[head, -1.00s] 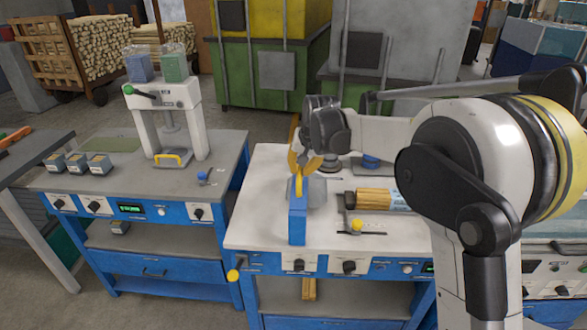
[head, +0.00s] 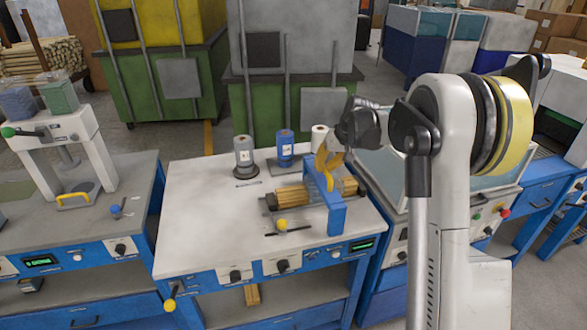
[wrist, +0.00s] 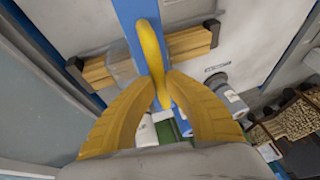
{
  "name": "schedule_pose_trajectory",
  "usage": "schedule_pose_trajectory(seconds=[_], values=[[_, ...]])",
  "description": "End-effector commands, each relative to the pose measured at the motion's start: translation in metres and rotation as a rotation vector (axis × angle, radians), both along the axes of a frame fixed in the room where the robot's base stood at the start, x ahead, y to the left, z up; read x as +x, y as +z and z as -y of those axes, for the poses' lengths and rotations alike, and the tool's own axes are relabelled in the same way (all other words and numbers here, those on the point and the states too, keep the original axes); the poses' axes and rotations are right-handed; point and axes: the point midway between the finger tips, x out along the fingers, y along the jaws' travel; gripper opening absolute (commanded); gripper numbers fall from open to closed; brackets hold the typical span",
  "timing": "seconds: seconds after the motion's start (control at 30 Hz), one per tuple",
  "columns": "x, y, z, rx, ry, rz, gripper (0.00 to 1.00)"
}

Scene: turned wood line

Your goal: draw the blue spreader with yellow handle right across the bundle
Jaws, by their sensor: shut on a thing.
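The blue spreader (head: 322,190) is a tall flat blue piece with a yellow handle. My gripper (head: 327,168), with yellow fingers, is shut on that handle. The bundle (head: 295,196) of wooden sticks lies lengthwise on the white worktop between dark end stops. The spreader stands across the bundle towards its right end, with sticks showing on both sides. In the wrist view, the yellow handle (wrist: 150,50) runs between my fingertips, and the bundle (wrist: 188,43) passes beneath the blue spreader (wrist: 128,14). Whether the spreader's underside touches the bundle is hidden.
A grey roll (head: 244,155), a blue roll (head: 285,149) and a white roll (head: 319,138) stand behind the bundle. A yellow-knobbed lever (head: 283,225) lies in front of it. The left part of the worktop (head: 195,215) is clear. A press (head: 65,150) stands on the left bench.

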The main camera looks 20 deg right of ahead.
Motion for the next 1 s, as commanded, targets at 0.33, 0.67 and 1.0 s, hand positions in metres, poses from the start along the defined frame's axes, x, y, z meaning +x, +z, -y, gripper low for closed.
schedule_pose_trajectory(seconds=[0.33,0.67,1.0], values=[[-0.004,-0.001,0.096,-0.001,-0.003,-0.004,0.0],[-0.005,-0.002,0.131,-0.002,0.0,-0.004,0.0],[-0.005,-0.002,0.134,-0.004,-0.001,-0.002,0.0]])
